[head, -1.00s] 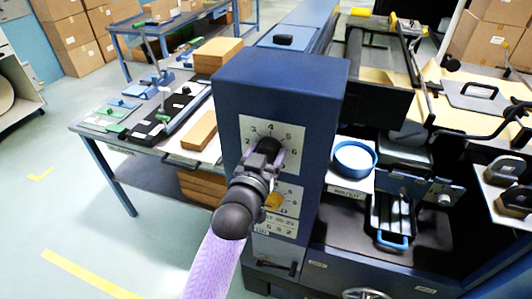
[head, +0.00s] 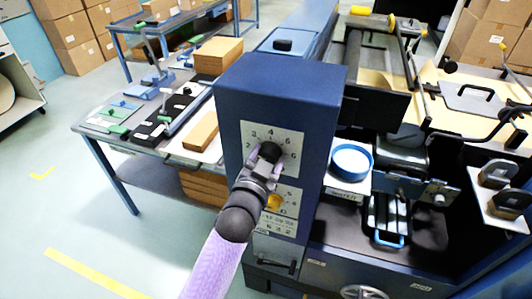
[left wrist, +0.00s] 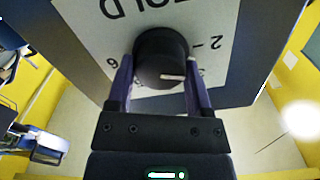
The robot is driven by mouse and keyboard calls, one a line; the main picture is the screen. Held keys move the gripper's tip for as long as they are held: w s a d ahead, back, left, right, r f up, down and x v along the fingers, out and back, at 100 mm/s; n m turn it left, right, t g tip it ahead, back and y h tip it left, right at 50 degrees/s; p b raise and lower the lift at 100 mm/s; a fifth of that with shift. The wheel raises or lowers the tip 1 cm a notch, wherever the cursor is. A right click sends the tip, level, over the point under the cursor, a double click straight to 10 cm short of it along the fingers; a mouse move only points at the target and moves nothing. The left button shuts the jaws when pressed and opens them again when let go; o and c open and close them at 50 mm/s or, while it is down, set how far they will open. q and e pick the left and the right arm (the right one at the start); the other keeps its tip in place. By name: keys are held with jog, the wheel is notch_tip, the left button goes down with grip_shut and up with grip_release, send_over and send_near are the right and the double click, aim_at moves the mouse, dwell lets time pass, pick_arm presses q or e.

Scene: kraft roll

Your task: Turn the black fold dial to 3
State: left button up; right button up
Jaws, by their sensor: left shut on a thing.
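The black fold dial (head: 270,152) sits on a white numbered plate (head: 287,138) on the front of a blue machine housing. My left gripper (head: 264,160) reaches it from below and is shut on it. In the left wrist view, the fingers of my left gripper (left wrist: 160,82) stand on either side of the dial (left wrist: 160,50). That view shows the plate upside down. The dial's white pointer line lies toward the right finger, on the side of the 2. The exact number it meets is hidden by the finger. My right gripper is not in view.
A second plate with a yellow knob (head: 274,201) is just below my left gripper. A blue-rimmed round dish (head: 351,161) stands right of the housing. A workbench (head: 105,128) with tools and boards is at the left. The floor at front left is clear.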

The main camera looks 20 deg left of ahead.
pick_arm(q)
jog(key=shift+d+m+p, duration=0.1)
jog(key=shift+m+p, duration=0.45)
jog(key=shift+m, duration=1.65)
jog(key=o, duration=1.1)
jog(key=shift+o, duration=0.8)
jog(key=shift+w, duration=0.1)
jog(key=s, duration=1)
jog(key=shift+p, duration=0.45)
